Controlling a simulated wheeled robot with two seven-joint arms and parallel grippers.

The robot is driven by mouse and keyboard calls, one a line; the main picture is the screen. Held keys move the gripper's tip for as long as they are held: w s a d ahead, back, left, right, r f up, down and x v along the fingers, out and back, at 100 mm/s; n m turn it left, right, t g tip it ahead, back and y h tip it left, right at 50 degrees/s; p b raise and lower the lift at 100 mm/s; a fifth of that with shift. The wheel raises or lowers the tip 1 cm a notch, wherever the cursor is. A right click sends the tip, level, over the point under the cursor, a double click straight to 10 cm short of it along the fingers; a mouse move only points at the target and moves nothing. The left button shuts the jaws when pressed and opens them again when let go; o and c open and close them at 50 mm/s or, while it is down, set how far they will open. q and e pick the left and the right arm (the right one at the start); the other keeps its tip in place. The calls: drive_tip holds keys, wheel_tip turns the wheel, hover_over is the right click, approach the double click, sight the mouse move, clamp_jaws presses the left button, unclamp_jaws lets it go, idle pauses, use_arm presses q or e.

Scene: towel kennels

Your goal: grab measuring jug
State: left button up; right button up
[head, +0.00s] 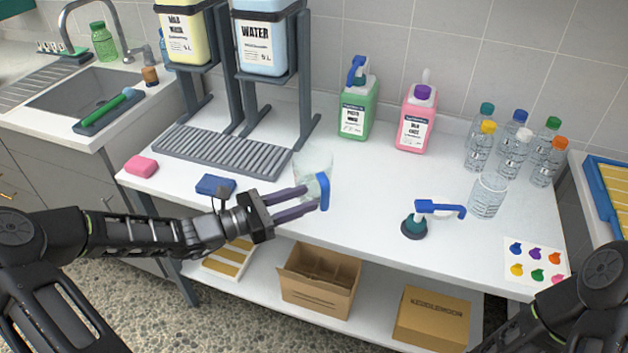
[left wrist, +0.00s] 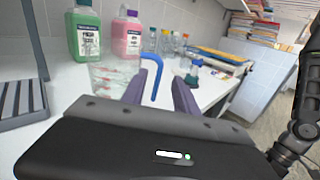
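The measuring jug (head: 312,160) is clear with a blue handle. It stands upright on the white counter (head: 370,190), near the front edge. In the left wrist view the jug (left wrist: 108,75) is left of centre, with its handle between and beyond my finger tips. My left gripper (head: 311,197) has its two purple fingers apart, pointing at the handle. The fingers look not closed on it; whether either one touches it I cannot tell. My right gripper is out of view; only part of the right arm shows at lower right.
A blue sponge (head: 215,185) lies left of the jug, and a grey slatted rack (head: 220,150) is behind it. Green (head: 357,112) and pink (head: 415,122) bottles stand at the back. A blue-spouted pump top (head: 415,222) and an empty bottle (head: 488,196) are to the right.

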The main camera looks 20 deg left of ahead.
sight(326, 190)
use_arm(q)
drive_tip(key=shift+w+d, duration=0.4)
drive_tip(key=x, duration=0.5)
drive_tip(key=shift+w+d, duration=0.1)
drive_tip(key=shift+w, duration=0.05)
drive_tip(key=shift+c, duration=0.4)
clamp_jaws()
idle(1.2)
